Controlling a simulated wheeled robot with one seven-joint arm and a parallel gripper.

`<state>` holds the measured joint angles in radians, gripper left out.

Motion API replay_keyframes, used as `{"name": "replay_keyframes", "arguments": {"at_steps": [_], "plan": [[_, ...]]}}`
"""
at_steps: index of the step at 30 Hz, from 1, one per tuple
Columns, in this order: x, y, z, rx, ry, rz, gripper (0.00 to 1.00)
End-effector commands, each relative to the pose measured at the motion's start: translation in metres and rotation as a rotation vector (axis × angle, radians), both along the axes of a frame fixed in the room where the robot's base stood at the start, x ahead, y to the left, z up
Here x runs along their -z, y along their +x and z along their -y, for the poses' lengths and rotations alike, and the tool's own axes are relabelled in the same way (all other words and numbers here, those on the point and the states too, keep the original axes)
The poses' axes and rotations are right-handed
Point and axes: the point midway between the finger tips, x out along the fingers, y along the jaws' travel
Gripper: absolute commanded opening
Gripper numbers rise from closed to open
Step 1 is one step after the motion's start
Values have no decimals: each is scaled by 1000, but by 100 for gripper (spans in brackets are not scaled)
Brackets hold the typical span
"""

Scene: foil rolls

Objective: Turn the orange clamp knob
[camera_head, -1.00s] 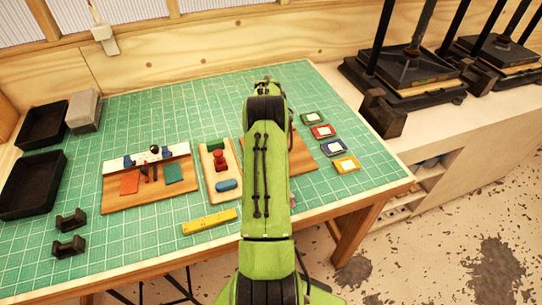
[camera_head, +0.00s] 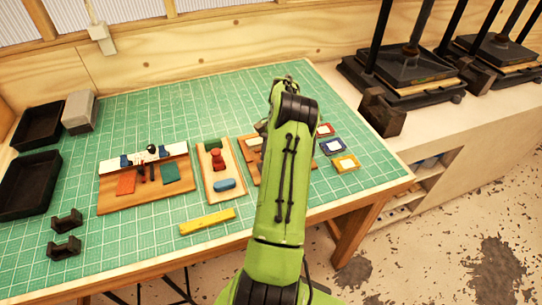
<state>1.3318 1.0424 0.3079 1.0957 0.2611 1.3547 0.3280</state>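I cannot make out an orange clamp knob for certain. A wooden board (camera_head: 250,172) with pale parts on it is partly hidden behind my arm. A middle board (camera_head: 208,178) carries an upright red knob-like piece (camera_head: 217,160), a green block and a blue block. A left board (camera_head: 148,201) carries a white rail with small blue and dark parts, a flat orange piece (camera_head: 125,184) and a flat green piece. My green arm reaches over the table from the lower edge, right of the middle board. Its gripper is not visible; the arm's own links block the view.
A yellow bar (camera_head: 207,222) lies near the table's front edge. Black trays (camera_head: 28,185) and dark brackets (camera_head: 64,247) stand at the left. Small coloured frames (camera_head: 345,163) lie right of my arm. Black presses (camera_head: 405,70) stand on the right bench. The back of the mat is clear.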

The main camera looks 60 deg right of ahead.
Motion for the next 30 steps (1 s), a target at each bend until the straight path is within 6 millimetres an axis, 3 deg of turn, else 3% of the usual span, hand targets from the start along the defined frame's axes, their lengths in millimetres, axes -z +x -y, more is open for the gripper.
{"name": "replay_keyframes", "arguments": {"at_steps": [15, 16, 20, 30], "plan": [[0, 0, 0, 18, -2, -1, 9], [0, 0, 0, 18, -2, -1, 44], [0, 0, 0, 17, -1, -1, 64], [-6, 1, -1, 14, -1, 0, 64]]}}
